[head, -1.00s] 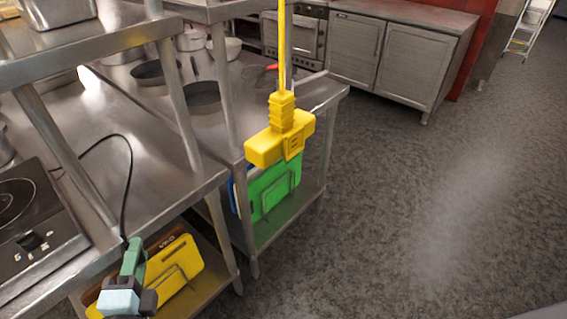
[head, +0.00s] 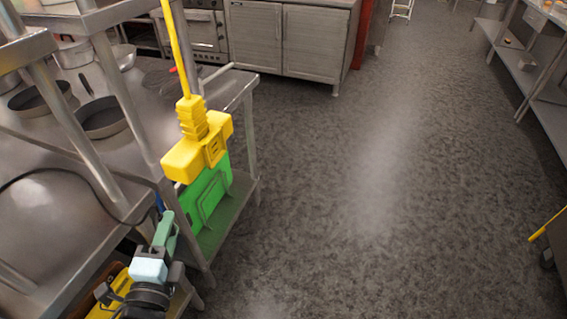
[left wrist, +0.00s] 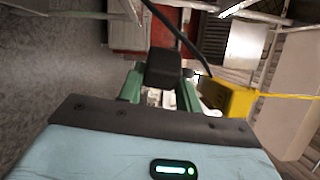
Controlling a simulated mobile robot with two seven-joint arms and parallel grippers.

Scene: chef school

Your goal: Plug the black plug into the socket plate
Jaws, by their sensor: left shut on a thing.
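The socket plate is on a yellow box (head: 198,150) that hangs from a yellow cable beside the steel tables. In the left wrist view the yellow box (left wrist: 232,98) shows to the right of the fingers. My left gripper (head: 166,228), with green fingers, is below and a little left of the box, apart from it. In the left wrist view my left gripper (left wrist: 162,90) is shut on the black plug (left wrist: 163,68), with its black cord rising away. In the head view the plug is mostly hidden by the gripper. My right gripper is not in view.
Steel tables (head: 60,215) with pans (head: 103,117) stand at left. A green board (head: 208,195) sits on the lower shelf behind the box. A steel shelf unit (head: 520,75) stands at far right.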

